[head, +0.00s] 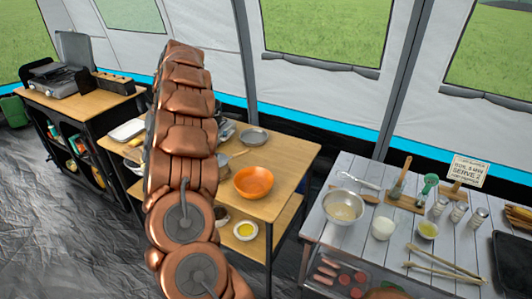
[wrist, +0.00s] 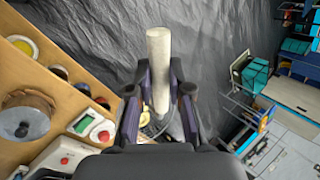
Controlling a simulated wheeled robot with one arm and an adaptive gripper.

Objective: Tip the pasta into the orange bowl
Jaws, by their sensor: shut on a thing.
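The orange bowl (head: 253,182) stands upright on the wooden table in the head view, near its front right corner. It looks empty. In the wrist view my gripper (wrist: 160,92) is shut on a long pale cylinder (wrist: 159,62), which sticks out past the fingertips. I cannot tell whether this cylinder is the pasta or something holding it. My arm hides the gripper in the head view, so its place relative to the bowl is unclear. The bowl is not recognisable in the wrist view.
The wooden table (head: 290,152) also carries a grey metal dish (head: 253,136). A lower shelf holds a dish of yellow food (head: 246,231). To the right, a grey slatted table (head: 315,228) bears a metal bowl (head: 343,207) and utensils. A stove (head: 58,80) stands at far left.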

